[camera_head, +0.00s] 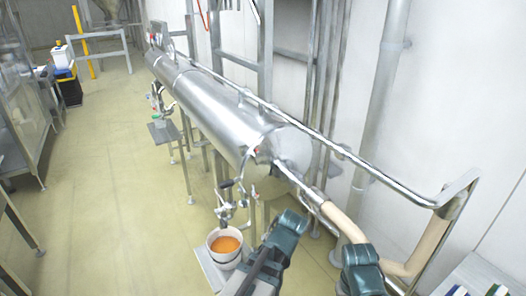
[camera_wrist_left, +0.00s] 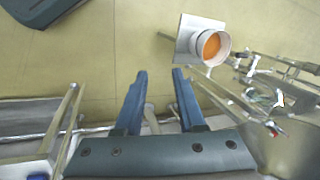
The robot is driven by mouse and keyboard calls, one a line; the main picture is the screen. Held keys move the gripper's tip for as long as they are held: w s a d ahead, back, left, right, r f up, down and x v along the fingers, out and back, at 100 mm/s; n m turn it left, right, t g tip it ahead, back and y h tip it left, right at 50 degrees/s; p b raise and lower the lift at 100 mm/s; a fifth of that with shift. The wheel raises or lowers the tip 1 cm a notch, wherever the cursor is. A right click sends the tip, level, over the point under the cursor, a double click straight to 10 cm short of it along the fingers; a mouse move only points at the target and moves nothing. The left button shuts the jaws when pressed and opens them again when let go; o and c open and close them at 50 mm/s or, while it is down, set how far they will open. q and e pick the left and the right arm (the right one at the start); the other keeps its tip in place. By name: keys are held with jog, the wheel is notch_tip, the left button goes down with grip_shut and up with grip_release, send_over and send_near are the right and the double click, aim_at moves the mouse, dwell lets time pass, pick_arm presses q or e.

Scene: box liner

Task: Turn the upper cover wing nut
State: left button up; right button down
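The large steel cylinder (camera_head: 215,100) runs diagonally through the head view. Its rounded near end cover (camera_head: 292,147) faces the lower right, with small fittings and a pipe at its side. I cannot make out the upper cover wing nut on it. In the left wrist view my left gripper (camera_wrist_left: 160,75) is open, its two blue fingers apart and nothing held between them. It points over the floor, with the bucket and valve fittings to the upper right. In the head view dark teal parts of my arms show at the bottom. My right gripper's fingers are not visible.
A white bucket of orange liquid (camera_head: 225,244) stands below the valve fittings (camera_head: 232,197); it also shows in the left wrist view (camera_wrist_left: 211,44). A bent steel rail (camera_head: 385,182) and cream pipe (camera_head: 345,222) lie at the right. The left floor is open.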

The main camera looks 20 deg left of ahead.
pick_arm(q)
jog(key=w+a+r+m+t+y, duration=0.3)
jog(key=w+a+r+m+y, duration=0.3)
jog(key=r+m, duration=0.35)
jog(key=w+d+r+m+t+y, duration=0.2)
jog(key=w+r+m+t, duration=0.1)
jog(key=r+m, duration=0.2)
jog(key=w+d+r+m+t+y, duration=0.3)
jog(key=r+m, duration=0.3)
jog(key=r, duration=0.1)
jog(key=shift+d+r+p, duration=0.2)
jog(key=shift+p, duration=0.1)
